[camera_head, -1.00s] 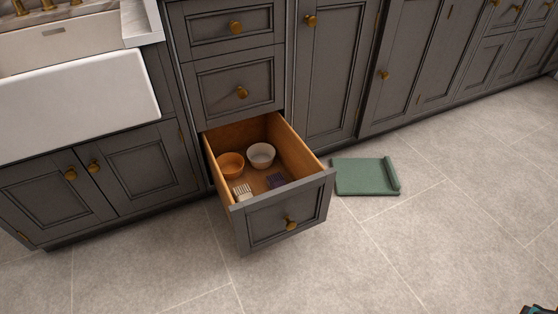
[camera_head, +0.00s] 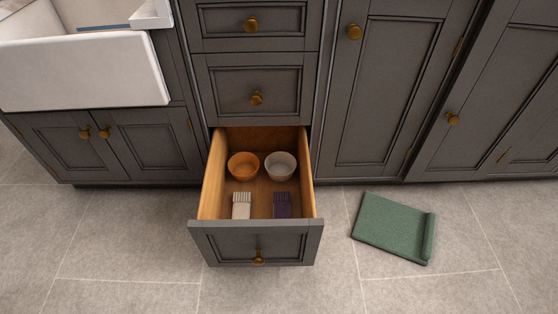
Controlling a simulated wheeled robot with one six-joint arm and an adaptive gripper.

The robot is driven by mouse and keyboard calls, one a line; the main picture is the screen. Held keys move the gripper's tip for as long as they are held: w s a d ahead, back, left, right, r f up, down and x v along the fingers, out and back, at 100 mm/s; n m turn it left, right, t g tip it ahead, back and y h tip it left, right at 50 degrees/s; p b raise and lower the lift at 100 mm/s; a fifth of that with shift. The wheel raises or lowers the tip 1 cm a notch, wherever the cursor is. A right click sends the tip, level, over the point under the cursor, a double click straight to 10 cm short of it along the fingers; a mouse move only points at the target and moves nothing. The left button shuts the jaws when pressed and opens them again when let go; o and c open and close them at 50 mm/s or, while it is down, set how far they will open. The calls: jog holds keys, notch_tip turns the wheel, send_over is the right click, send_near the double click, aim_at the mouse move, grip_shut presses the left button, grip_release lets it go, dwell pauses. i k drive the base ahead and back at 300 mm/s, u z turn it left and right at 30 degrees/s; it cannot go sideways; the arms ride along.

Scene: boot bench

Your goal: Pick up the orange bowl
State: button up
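The orange bowl (camera_head: 243,166) sits upright at the back left inside the open bottom drawer (camera_head: 205,190). A whitish-grey bowl (camera_head: 280,166) stands right beside it, at the back right of the drawer. My gripper is not in view.
A cream brush-like item (camera_head: 241,205) and a dark purple one (camera_head: 282,204) lie toward the drawer's front. A green mat (camera_head: 392,228) with a rolled edge lies on the floor to the right. The drawer front (camera_head: 256,244) juts out over clear tiled floor.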

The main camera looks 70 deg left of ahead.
aim_at(243, 166)
jog(key=i, duration=2.3)
jog(key=u, duration=4.75)
jog(key=i, duration=1)
